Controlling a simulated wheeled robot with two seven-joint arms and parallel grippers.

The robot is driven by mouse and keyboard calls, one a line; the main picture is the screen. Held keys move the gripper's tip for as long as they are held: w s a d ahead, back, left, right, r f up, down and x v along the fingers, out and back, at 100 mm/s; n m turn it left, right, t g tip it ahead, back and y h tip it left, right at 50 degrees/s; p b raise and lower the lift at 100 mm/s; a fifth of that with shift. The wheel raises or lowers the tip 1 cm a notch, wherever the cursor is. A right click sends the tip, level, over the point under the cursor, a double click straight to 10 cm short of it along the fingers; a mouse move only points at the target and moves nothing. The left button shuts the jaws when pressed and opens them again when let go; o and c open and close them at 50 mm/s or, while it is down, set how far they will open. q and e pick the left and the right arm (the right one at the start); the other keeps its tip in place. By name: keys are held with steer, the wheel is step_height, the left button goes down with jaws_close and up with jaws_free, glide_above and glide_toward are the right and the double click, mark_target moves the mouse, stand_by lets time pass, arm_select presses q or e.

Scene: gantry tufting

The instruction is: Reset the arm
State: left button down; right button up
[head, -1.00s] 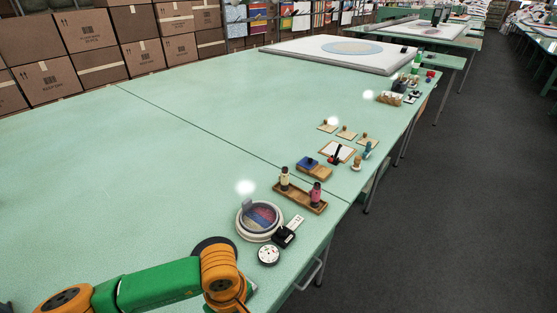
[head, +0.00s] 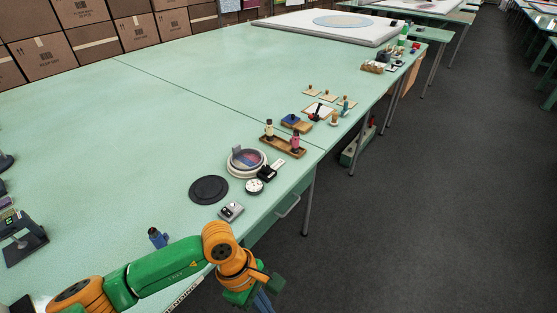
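My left arm, green and orange, comes in from the lower left and bends down past the front edge of the green table (head: 120,180). My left gripper (head: 262,301) hangs beside that edge over the dark floor, at the bottom of the view. Its bluish fingers are cut off by the frame, so I cannot tell whether it is open or shut. I see nothing clearly held in it. My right gripper is not in view.
Near my arm on the table are a black disc (head: 208,190), a small grey device (head: 231,211), a blue object (head: 157,237) and a round dish (head: 246,173). A wooden tray (head: 283,147) stands farther back. Dark floor (head: 430,220) lies clear on the right.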

arm_select(q)
steer(key=w+d+r+n+g+h, duration=0.1)
steer(key=d+r+n+h, duration=0.2)
steer(key=d+n+h, duration=0.55)
steer(key=w+n+t+h, duration=0.3)
steer(key=w+n+t, duration=0.5)
steer(key=n, duration=0.7)
steer(key=a+f+n+t+y, duration=0.3)
steer(key=a+f+n+y, duration=0.2)
steer(key=a+f+n, duration=0.4)
steer(key=a+f+n+t+y, duration=0.3)
steer(key=a+f+n+y, duration=0.25)
steer(key=f+n, duration=0.5)
steer(key=s+a+f+n+g+y, duration=0.1)
steer(key=s+a+f+n+g, duration=0.2)
steer(key=s, duration=0.6)
steer(key=s+a+f+n+g+y, duration=0.2)
steer(key=s+a+f+n+g, duration=0.1)
steer(key=s, duration=0.7)
steer(key=s+a+f+n+g+y, duration=0.2)
steer(key=s+a+f+n+g, duration=0.1)
steer(key=s+f+n, duration=0.4)
steer(key=s+a+f, duration=0.1)
steer(key=s, duration=0.1)
steer(key=shift+s+a+f, duration=0.15)
steer(key=shift+s+a, duration=0.05)
steer(key=shift+s, duration=0.2)
